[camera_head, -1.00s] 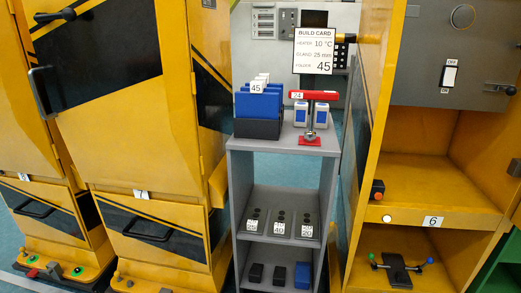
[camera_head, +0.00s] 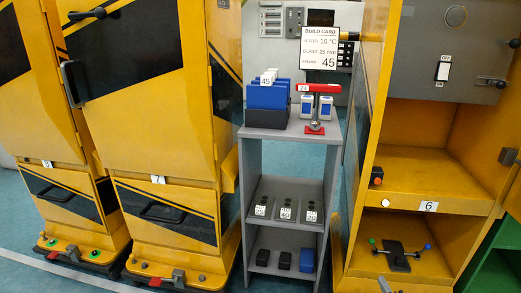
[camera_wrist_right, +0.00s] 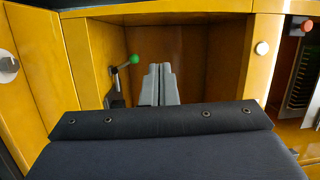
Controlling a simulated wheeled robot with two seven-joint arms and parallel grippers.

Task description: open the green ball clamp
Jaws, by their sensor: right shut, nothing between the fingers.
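The green ball (camera_head: 372,241) sits at the left end of a dark clamp (camera_head: 398,256) in the lower open bay of the yellow cabinet marked 6. A blue ball (camera_head: 427,246) is at its right end. In the right wrist view the green ball (camera_wrist_right: 134,59) tops a dark lever, left of my fingers. My right gripper (camera_wrist_right: 160,84) is shut and empty, pointing into the bay. My left gripper is not in view.
A white button (camera_head: 386,203) and the 6 label are on the ledge above the bay. A black box with a red button (camera_head: 376,176) is at the left of the upper bay. A grey shelf (camera_head: 251,180) stands left of the cabinet. Bay walls flank my right gripper.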

